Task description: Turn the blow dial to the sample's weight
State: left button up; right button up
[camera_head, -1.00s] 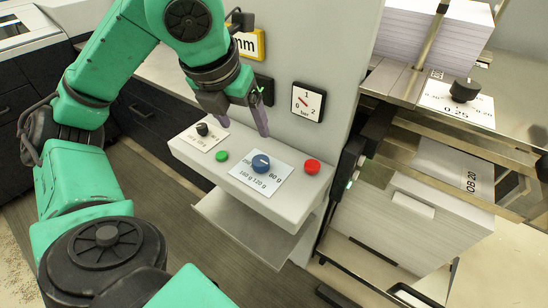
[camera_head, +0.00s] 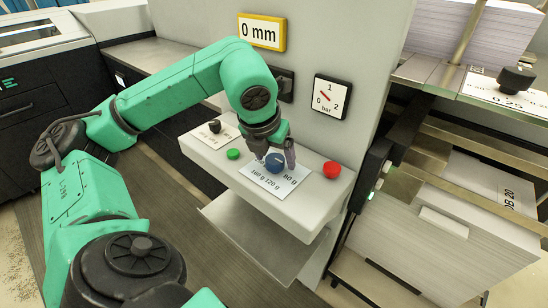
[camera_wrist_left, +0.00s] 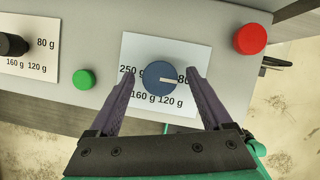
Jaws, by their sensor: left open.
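The blue dial (camera_head: 275,162) sits on a white label card (camera_head: 262,184) on the sloped grey control panel. It also shows in the left wrist view (camera_wrist_left: 160,78), where its pale pointer line points right, toward the partly hidden 80 g mark; 250, 160 g and 120 g are also printed around it. My left gripper (camera_head: 275,158) is open above the dial. In the left wrist view its two purple fingers (camera_wrist_left: 161,82) stand on either side of the dial with gaps between. No sample is clearly identifiable. My right gripper is not in view.
A green button (camera_head: 233,154) and a black dial (camera_head: 214,126) lie left of the blue dial. A red button (camera_head: 332,169) lies to its right. A pressure gauge (camera_head: 331,97) and a yellow-framed 0 mm display (camera_head: 261,32) are on the wall. A paper stack (camera_head: 450,215) stands at right.

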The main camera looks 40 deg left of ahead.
pick_arm(q)
grip_shut()
